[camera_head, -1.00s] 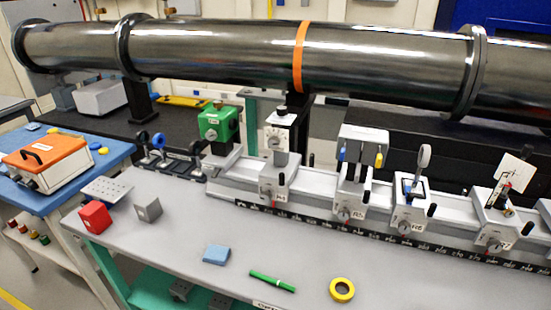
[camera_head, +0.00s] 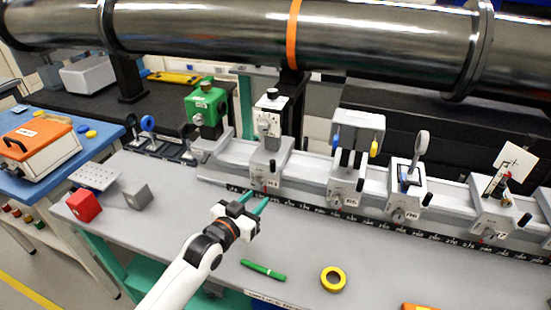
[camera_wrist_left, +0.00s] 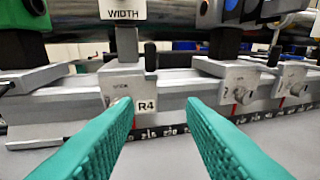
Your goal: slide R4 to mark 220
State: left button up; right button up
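Carriage R4 (camera_head: 268,165) is the leftmost grey carriage on the rail, carrying a post with a white-faced device on top. In the left wrist view its R4 label (camera_wrist_left: 146,105) and a device marked WIDTH show straight ahead. The black scale strip (camera_head: 310,207) with white numbers runs along the rail's front; the mark 220 cannot be read surely. My left gripper (camera_head: 256,201) is open and empty, its teal fingers pointing at R4 from the front, apart from it. In the left wrist view the fingers (camera_wrist_left: 158,125) frame R4's lower front. My right gripper is not in view.
Several other carriages, including R5 (camera_head: 345,188) and R6 (camera_head: 406,195), stand right of R4. A green device (camera_head: 205,110) stands left of it. A green pen (camera_head: 263,271), yellow tape ring (camera_head: 333,279), red block (camera_head: 83,205) and grey block (camera_head: 137,196) lie on the bench.

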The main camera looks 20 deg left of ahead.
aim_at(272, 166)
pick_arm(q)
jog(key=shift+t, duration=0.8)
jog(key=w+r, duration=0.1)
jog(key=w, duration=0.3)
jog(key=w+d+r+p, duration=0.1)
jog(key=w, duration=0.4)
jog(key=w+r, duration=0.1)
jog(key=w, duration=0.4)
jog(key=shift+d+r, duration=0.15)
jog(key=shift+d, duration=0.2)
jog(key=shift+c, duration=0.6)
jog(key=shift+s, duration=0.1)
grip_shut()
